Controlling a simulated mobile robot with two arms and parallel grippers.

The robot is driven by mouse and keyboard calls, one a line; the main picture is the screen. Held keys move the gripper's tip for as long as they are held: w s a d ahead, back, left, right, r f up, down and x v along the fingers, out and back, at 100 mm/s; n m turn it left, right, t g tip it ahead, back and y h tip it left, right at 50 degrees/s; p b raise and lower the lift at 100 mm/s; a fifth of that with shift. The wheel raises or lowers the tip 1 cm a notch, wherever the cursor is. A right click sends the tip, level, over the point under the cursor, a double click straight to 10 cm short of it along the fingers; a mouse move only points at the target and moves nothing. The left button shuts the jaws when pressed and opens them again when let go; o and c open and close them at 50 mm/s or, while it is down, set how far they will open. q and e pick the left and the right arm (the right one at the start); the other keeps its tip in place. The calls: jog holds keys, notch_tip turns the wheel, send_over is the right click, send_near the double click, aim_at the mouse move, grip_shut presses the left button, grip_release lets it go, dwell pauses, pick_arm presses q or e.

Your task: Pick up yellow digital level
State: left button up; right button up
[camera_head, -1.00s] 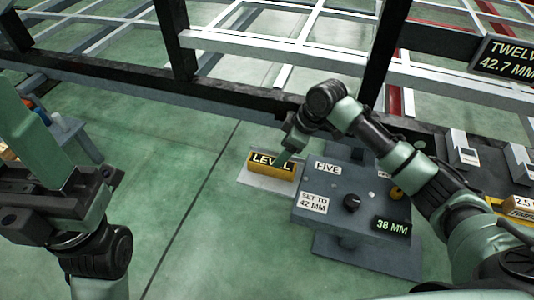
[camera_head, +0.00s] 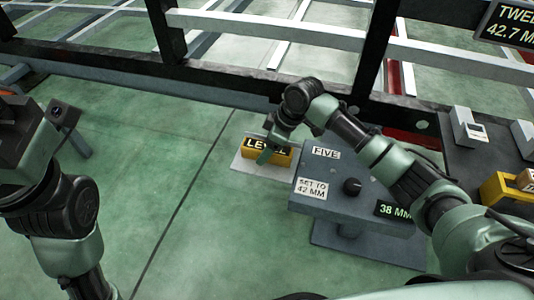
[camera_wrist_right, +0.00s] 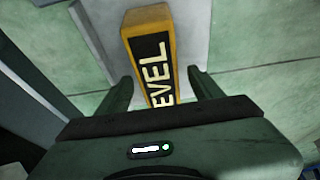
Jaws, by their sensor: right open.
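The yellow digital level (camera_head: 282,158) is a small block with a black LEVEL label, lying on a pale plate (camera_head: 240,160) at the middle of the head view. My right gripper (camera_head: 266,152) is over it and hides part of the label. In the right wrist view the level (camera_wrist_right: 148,20) runs between the two open fingers of my right gripper (camera_wrist_right: 162,88), with gaps on both sides. Part of it is hidden behind the gripper body. My left arm is at the left edge; its jaws cannot be made out.
A grey stand (camera_head: 330,205) with a FIVE label, a black knob and a 38 MM display is right of the level. The dark chassis rail (camera_head: 225,85) runs behind. Green floor (camera_head: 150,150) left of the level is clear.

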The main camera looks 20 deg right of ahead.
grip_shut()
jog(key=shift+r, duration=0.1)
